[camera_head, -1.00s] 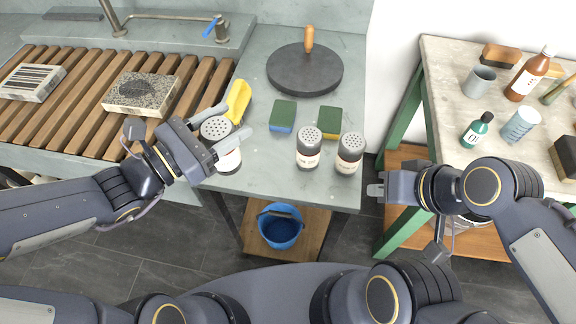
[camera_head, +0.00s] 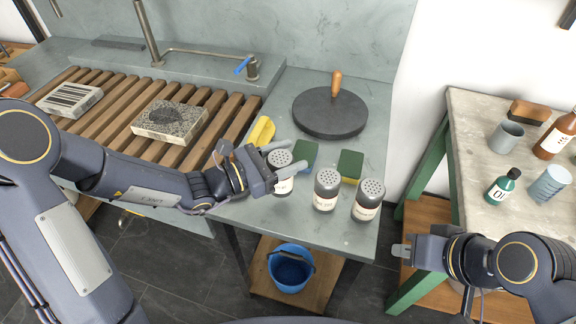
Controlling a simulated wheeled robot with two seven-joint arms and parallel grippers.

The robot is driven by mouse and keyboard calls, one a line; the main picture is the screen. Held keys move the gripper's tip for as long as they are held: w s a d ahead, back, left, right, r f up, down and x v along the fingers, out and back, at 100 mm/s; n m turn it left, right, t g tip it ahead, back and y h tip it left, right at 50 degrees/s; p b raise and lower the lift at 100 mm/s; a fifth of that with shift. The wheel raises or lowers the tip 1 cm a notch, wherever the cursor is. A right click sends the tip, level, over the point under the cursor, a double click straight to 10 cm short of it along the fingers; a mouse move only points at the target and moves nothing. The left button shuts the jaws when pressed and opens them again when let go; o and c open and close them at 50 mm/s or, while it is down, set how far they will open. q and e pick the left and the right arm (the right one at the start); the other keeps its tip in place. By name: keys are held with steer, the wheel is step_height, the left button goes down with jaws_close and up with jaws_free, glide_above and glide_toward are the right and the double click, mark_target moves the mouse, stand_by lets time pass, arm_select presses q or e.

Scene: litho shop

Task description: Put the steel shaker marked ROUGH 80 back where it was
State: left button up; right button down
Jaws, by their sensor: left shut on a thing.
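My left gripper (camera_head: 280,168) is shut on a steel shaker (camera_head: 282,184) with a pierced grey lid and pale label. It holds the shaker upright over the stone bench (camera_head: 267,219), left of two similar shakers. Whether its base touches the bench I cannot tell. The middle shaker (camera_head: 325,191) and the right shaker (camera_head: 369,200) stand upright side by side near the front edge. No label is legible, so I cannot tell which is ROUGH 80. My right gripper (camera_head: 402,250) is apart from the shakers, in front of the right-hand table; its jaw gap is unclear.
Two green sponges (camera_head: 304,154) (camera_head: 350,164) lie behind the shakers, with a yellow object (camera_head: 262,131) left of them. A dark round disc (camera_head: 330,113) with a wooden handle is at the back. A blue bucket (camera_head: 290,268) is below. The side table (camera_head: 478,120) holds bottles and cups.

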arm_select(q)
steer(key=shift+w+f, duration=0.2)
steer(key=shift+w+d+f, duration=0.1)
steer(key=shift+w+f, duration=0.05)
steer(key=shift+f, duration=0.75)
steer(key=shift+w+f, duration=0.1)
steer(key=shift+f, duration=0.8)
steer(key=shift+f+b, duration=0.2)
steer(key=shift+b, duration=0.15)
steer(key=o, duration=1)
steer(key=shift+r, duration=0.1)
